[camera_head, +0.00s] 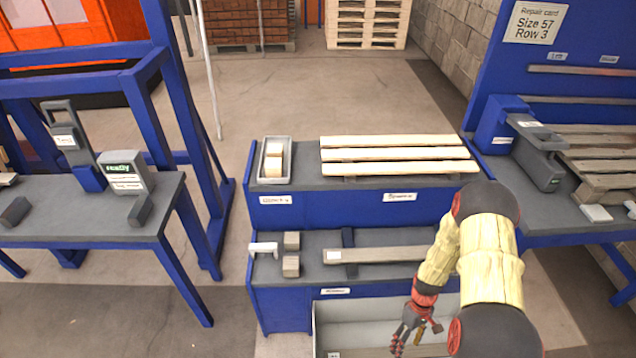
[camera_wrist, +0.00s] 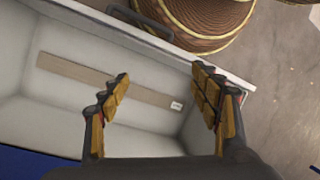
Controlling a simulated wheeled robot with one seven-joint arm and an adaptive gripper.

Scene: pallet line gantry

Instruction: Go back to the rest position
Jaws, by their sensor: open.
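My gripper (camera_head: 409,338) is at the lower middle of the head view, at the end of my bent arm, over the pale open bin (camera_head: 319,322) at the front of the blue bench. In the wrist view my gripper (camera_wrist: 162,82) has its two yellow-padded fingers spread wide apart with nothing between them. Below the fingers, a grey-brown board (camera_wrist: 110,82) with a small white tag lies inside the bin (camera_wrist: 100,30). Part of the bin is hidden by my arm in the head view.
The blue two-level bench (camera_head: 285,222) carries a tray (camera_head: 263,160), pale slats (camera_head: 395,155) and a grey board (camera_head: 385,256). A grey-topped table (camera_head: 80,215) stands left; a blue station (camera_head: 570,225) stands right.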

